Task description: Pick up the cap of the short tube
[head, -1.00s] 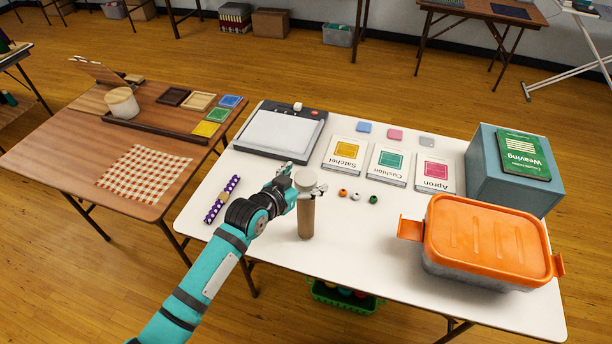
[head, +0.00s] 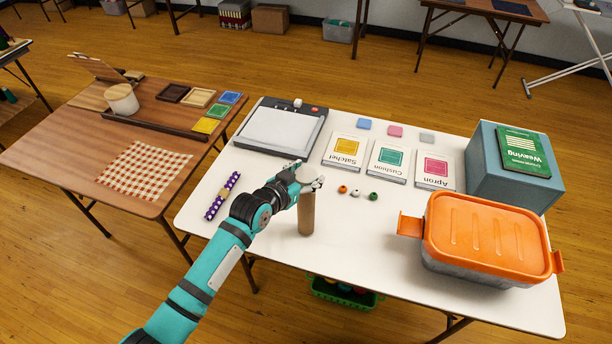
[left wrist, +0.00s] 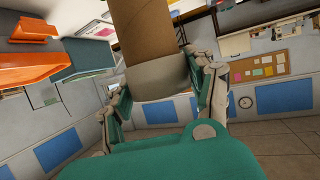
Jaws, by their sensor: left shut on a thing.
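A brown cardboard tube (head: 306,216) stands upright on the white table, and its body also shows in the left wrist view (left wrist: 146,32). Its pale cap (left wrist: 160,80) sits at the tube's end with no clear gap between them. In the head view the cap (head: 306,174) is partly hidden by my fingers. My left gripper (head: 308,181) is at the top of the tube, shut on the cap with one finger on each side. These fingers also show in the left wrist view (left wrist: 160,88). My right gripper is not in view.
An orange-lidded box (head: 487,240) stands at the right. Three small beads (head: 356,194) lie just right of the tube, with pattern packets (head: 388,163) behind. A purple dotted roll (head: 222,196) lies to the left. The table in front of the packets is mostly clear.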

